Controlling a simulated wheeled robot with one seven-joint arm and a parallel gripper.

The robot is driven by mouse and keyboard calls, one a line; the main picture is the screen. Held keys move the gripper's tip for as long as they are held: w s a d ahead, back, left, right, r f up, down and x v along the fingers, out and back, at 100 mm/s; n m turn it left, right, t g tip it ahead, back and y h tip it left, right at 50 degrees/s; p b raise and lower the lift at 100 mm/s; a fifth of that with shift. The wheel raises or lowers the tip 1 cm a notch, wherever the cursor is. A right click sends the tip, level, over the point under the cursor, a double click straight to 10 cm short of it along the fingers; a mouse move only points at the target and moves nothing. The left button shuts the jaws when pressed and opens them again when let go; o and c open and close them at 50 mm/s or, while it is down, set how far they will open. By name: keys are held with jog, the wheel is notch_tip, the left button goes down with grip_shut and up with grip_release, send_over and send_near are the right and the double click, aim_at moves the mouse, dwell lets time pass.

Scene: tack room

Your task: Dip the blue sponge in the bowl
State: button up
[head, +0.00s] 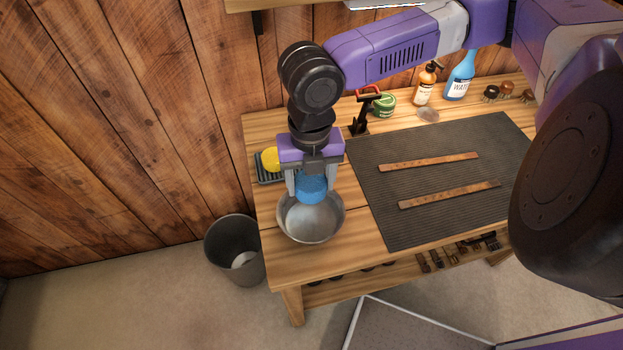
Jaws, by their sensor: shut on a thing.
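The blue sponge (312,188) is between the fingers of my gripper (308,192), which is shut on it. The gripper points down over the grey metal bowl (320,232), which stands at the left end of the wooden bench. The sponge overlaps the far rim of the bowl in the picture. I cannot tell whether its lower side touches anything in the bowl. The inside of the bowl looks grey, and its far part is hidden by the sponge and fingers.
A yellow sponge (271,159) lies on a dark tray behind the bowl. A dark mat (440,180) with two leather straps (430,161) covers the bench's middle. Bottles (426,86), a green tin (384,104) and brushes stand at the back. A bin (235,250) is on the floor at left.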

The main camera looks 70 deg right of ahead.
jog(key=shift+d+f+b, duration=0.1)
jog(key=shift+f+b, duration=4.55)
jog(key=shift+f, duration=1.45)
notch_tip(320, 180, up, 13)
jog(key=p, duration=1.2)
jog(key=shift+r, duration=0.1)
